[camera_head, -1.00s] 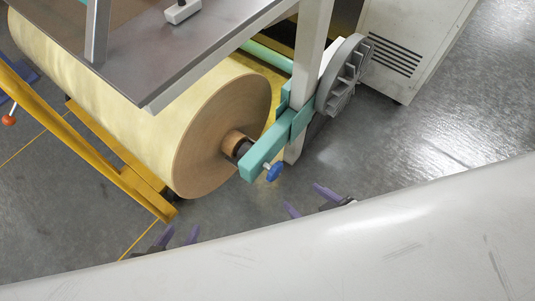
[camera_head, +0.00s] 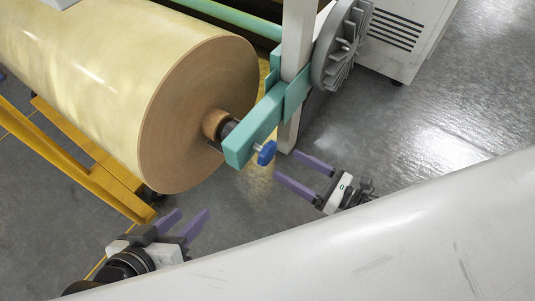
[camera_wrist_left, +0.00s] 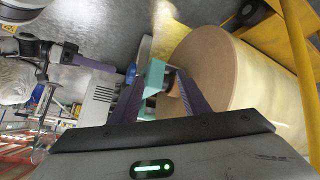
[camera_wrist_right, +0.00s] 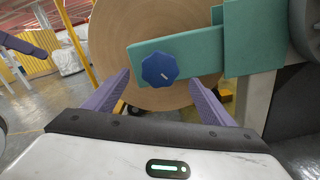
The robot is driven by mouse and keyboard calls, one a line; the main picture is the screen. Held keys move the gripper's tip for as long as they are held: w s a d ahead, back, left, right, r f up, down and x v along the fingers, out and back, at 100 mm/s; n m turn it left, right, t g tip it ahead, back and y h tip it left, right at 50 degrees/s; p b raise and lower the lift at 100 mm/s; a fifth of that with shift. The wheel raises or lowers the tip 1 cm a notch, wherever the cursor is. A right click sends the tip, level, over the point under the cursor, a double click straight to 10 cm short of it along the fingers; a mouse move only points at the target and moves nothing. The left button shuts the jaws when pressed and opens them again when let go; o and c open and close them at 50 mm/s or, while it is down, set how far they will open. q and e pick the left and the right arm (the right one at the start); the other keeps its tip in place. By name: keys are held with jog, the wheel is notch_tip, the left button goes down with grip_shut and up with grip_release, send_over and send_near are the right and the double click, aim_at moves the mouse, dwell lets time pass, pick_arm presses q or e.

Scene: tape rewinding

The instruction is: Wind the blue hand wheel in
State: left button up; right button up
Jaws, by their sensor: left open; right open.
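The blue hand wheel (camera_head: 267,153) sits on a short screw at the end of the green arm (camera_head: 251,130), beside the large roll's core. My right gripper (camera_head: 295,170) is open and empty, just right of and below the wheel. In the right wrist view the blue hand wheel (camera_wrist_right: 159,69) lies ahead, between and beyond the open fingers, apart from them. My left gripper (camera_head: 190,222) is open and empty below the roll, left of the wheel. The wheel also shows small in the left wrist view (camera_wrist_left: 131,72), beyond the fingers.
The large tape roll (camera_head: 200,115) stands left of the green arm. A yellow frame (camera_head: 85,165) runs under it. A grey finned disc (camera_head: 341,45) is mounted behind the white post (camera_head: 297,40). A white cabinet (camera_head: 407,35) stands at the back right. The floor on the right is clear.

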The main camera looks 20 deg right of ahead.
aim_at(272, 155)
pick_arm(q)
jog(key=shift+w+d+r+b, duration=0.15)
jog(key=shift+d+r+b, duration=0.2)
jog(key=shift+r+b, duration=0.25)
pick_arm(e)
jog(key=x, duration=0.9)
pick_arm(q)
jog(key=shift+f, duration=0.1)
pick_arm(e)
jog(key=c, duration=1)
jog(key=shift+c, duration=0.2)
pick_arm(q)
jog(key=shift+t+h, duration=0.3)
